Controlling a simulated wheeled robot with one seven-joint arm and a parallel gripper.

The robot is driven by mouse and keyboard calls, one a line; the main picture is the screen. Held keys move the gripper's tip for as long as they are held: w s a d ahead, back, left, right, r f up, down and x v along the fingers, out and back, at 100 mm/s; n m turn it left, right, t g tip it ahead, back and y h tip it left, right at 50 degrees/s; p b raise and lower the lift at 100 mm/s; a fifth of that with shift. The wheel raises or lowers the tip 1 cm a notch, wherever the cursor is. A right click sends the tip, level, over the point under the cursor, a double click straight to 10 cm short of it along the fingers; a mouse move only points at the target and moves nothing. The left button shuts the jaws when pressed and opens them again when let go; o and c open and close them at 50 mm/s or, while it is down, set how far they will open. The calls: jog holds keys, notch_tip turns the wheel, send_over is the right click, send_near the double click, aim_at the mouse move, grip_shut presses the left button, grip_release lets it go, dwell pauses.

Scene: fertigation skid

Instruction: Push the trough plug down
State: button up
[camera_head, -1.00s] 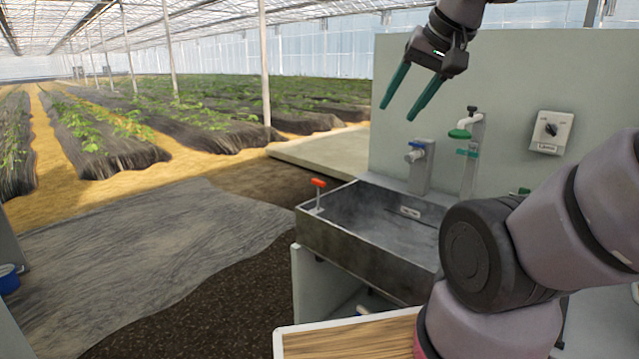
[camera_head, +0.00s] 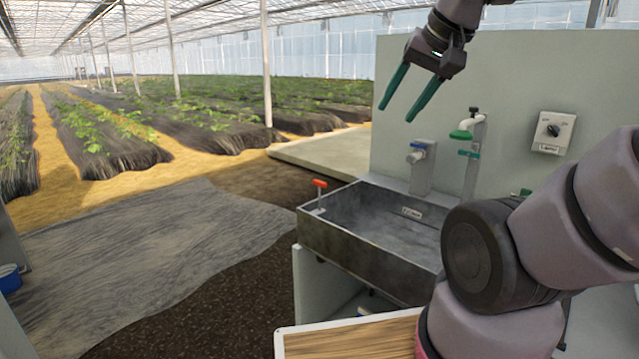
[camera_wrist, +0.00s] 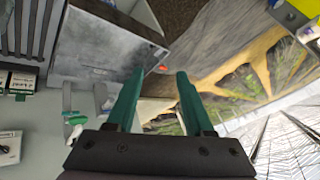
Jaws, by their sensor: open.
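The metal trough (camera_head: 345,245) stands against the grey panel, with a small label on its inner back wall. At its left end an orange-red handle (camera_head: 319,184) stands up on a thin rod; I take it for the trough plug's handle. The plug's lower end is hidden. My gripper (camera_head: 396,108) is open and empty, with green fingers, high above the trough's back and well apart from the handle. In the wrist view the fingers (camera_wrist: 158,75) are spread, the trough (camera_wrist: 100,45) is at upper left, and the orange-red handle (camera_wrist: 163,68) shows between the fingertips, farther off.
A tap (camera_head: 418,152) and a green-capped pipe (camera_head: 468,150) stand behind the trough. A switch box (camera_head: 553,131) is on the panel (camera_head: 500,80). A wooden-topped surface (camera_head: 350,340) is in front. Space above the trough is free.

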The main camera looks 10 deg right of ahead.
jog(key=w+a+f+m+g+y, duration=0.1)
jog(key=w+a+f+m+y, duration=0.15)
jog(key=w, duration=0.45)
jog(key=w+a+f+m+g+y, duration=0.2)
jog(key=w+a+f+y, duration=0.15)
jog(key=w, duration=0.45)
jog(key=w+a+f+m+g+y, duration=0.1)
jog(key=w+a+f+m+y, duration=0.2)
jog(key=w, duration=0.4)
jog(key=w+f+m+t+y, duration=0.3)
jog(key=w+f+m, duration=0.3)
jog(key=w+f, duration=0.45)
jog(key=m+t+h, duration=0.4)
jog(key=m+t, duration=0.5)
jog(key=m, duration=0.2)
send_near(314, 181)
jog(key=x, duration=0.8)
jog(key=shift+w+d+f, duration=0.2)
jog(key=shift+d+f, duration=0.05)
jog(key=shift+d, duration=0.2)
grip_shut()
